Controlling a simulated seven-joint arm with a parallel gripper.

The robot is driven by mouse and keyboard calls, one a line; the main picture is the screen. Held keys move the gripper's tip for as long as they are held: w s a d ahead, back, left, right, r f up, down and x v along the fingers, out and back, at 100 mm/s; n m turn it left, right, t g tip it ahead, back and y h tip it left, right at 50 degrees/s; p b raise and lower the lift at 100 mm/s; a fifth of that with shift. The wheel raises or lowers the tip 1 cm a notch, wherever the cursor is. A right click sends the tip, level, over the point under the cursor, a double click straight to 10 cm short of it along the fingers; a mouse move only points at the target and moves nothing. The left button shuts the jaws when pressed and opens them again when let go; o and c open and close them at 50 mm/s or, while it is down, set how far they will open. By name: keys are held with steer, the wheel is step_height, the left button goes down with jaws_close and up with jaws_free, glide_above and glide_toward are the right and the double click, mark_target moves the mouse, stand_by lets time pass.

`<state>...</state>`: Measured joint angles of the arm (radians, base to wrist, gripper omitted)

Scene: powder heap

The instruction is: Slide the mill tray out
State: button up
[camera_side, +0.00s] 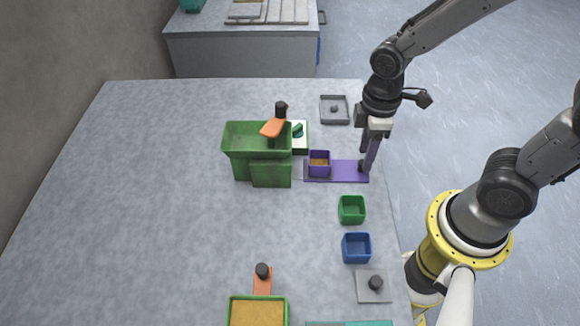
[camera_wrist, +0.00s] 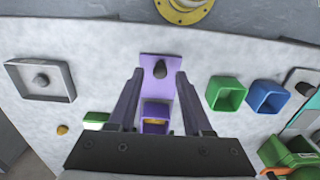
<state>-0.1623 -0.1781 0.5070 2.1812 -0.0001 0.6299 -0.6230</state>
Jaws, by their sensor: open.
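The green mill (camera_side: 258,150) has a wide hopper and an orange crank (camera_side: 274,127) with a black knob. The purple tray (camera_side: 340,171) lies flat to its right, outside the mill body, with its purple bin (camera_side: 319,163) holding orange powder near the mill. The tray's dark knob (camera_wrist: 160,69) is at its far end from the mill. My gripper (camera_side: 369,165) is open and points down at that knob. In the wrist view the knob shows between the fingertips, slightly beyond them; contact cannot be told.
A green cup (camera_side: 351,209) and a blue cup (camera_side: 357,247) stand in front of the tray. A powder-filled green box (camera_side: 258,311) stands at the front. The table's left side is clear.

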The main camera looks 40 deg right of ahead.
steer(key=shift+r, duration=2.6)
steer(key=shift+d+r, duration=0.1)
steer(key=shift+r, duration=0.15)
steer(key=s+d+r+m+t, duration=0.3)
steer(key=s+r+m+t, duration=0.2)
steer(key=s+r+m, duration=0.3)
steer(key=shift+d+r+m+t, duration=0.3)
steer(key=shift+d+r+m, duration=0.15)
steer(key=shift+r, duration=0.8)
steer(key=shift+s, duration=0.1)
